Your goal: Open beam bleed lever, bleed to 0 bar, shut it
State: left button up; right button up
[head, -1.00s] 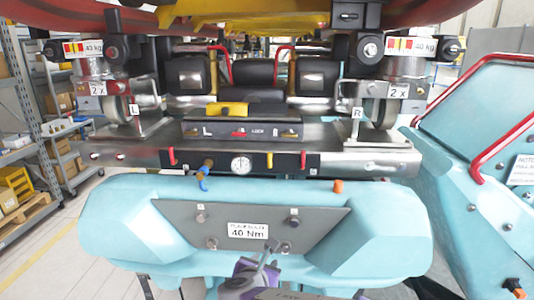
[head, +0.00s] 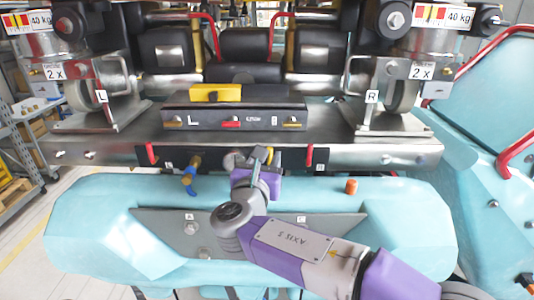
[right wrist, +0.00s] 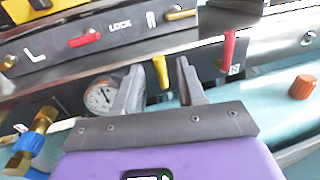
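A yellow lever (head: 273,154) hangs on the front face of the steel beam (head: 110,150). It also shows in the right wrist view (right wrist: 160,72), hanging down. My right gripper (head: 262,163) is in front of the beam. In the right wrist view its two grey fingers (right wrist: 159,78) are apart, with the yellow lever showing in the gap between them. I cannot tell whether either finger touches it. A round white gauge (right wrist: 101,96) is partly hidden behind the left finger; its reading is too small to tell. My left gripper is not in view.
Red levers hang on both sides, at the left (head: 151,153) and right (head: 309,157). A brass and blue valve (head: 189,178) sticks out at the left. An orange cap (head: 351,187) stands on the turquoise body (head: 100,230). A lock panel (head: 235,118) lies above.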

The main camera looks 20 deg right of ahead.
jog(key=shift+x, duration=1)
jog(key=shift+c, duration=0.5)
grip_shut()
